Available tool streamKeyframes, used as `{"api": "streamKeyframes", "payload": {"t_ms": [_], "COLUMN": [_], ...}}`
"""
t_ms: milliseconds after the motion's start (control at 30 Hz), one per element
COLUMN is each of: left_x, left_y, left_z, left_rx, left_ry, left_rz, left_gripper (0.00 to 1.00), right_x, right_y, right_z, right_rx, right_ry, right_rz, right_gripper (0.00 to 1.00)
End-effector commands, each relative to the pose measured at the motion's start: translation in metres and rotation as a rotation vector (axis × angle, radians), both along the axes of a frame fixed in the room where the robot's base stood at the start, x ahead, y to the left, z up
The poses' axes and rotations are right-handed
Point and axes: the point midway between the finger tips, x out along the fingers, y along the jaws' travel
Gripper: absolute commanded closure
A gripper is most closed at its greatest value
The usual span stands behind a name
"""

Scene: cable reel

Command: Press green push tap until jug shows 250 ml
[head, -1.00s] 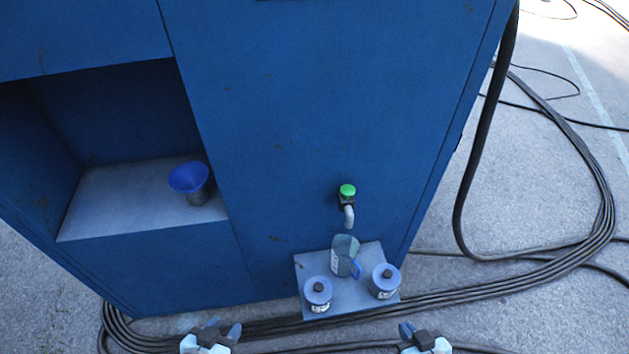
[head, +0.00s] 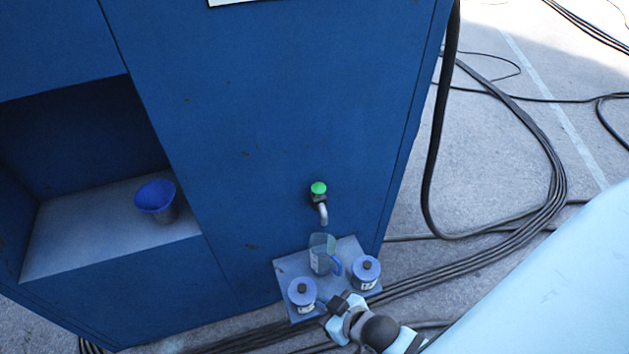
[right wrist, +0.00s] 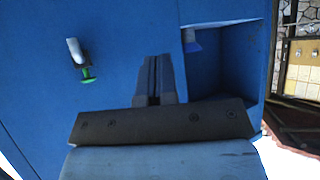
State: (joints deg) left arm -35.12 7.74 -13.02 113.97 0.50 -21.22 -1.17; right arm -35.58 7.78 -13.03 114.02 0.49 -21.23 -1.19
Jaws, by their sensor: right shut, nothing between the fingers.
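The green push tap (head: 319,188) is on the blue cabinet front, with its grey spout (head: 323,214) pointing down. In the right wrist view the tap (right wrist: 88,75) appears upside down, left of my fingers. The clear jug (head: 320,254) with a blue handle stands upright on a small shelf (head: 348,247) below the spout. Its level cannot be read. My right gripper (head: 335,310) is in front of the shelf, near the two lidded jars, apart from the tap. In the right wrist view my right gripper (right wrist: 153,80) is shut and empty. My left gripper is not visible.
Two blue-lidded jars stand on the shelf, a left jar (head: 302,293) and a right jar (head: 365,271). A blue funnel (head: 156,196) sits in the cabinet's open recess at left. Black cables (head: 475,265) lie on the ground at right. My arm covers the lower right.

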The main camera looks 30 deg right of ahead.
Motion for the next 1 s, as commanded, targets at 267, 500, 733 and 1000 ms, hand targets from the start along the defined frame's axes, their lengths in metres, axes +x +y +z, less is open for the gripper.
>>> {"api": "streamKeyframes", "payload": {"t_ms": [267, 500, 733, 1000], "left_x": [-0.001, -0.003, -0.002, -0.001], "left_y": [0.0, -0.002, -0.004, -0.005], "left_z": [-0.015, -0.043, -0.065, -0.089], "left_rx": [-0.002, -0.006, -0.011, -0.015], "left_ry": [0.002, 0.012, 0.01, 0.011], "left_rz": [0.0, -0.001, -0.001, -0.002], "left_gripper": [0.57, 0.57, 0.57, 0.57], "right_x": [0.083, 0.148, 0.142, 0.197], "right_y": [0.009, 0.068, 0.086, -0.037], "right_z": [0.059, 0.184, 0.193, 0.159], "right_rx": [-0.382, -1.322, 1.693, 0.62], "right_ry": [-0.468, -1.537, 1.995, 1.085], "right_rz": [0.251, 0.678, -0.73, -0.449], "right_gripper": [1.0, 1.0, 1.0, 1.0]}}
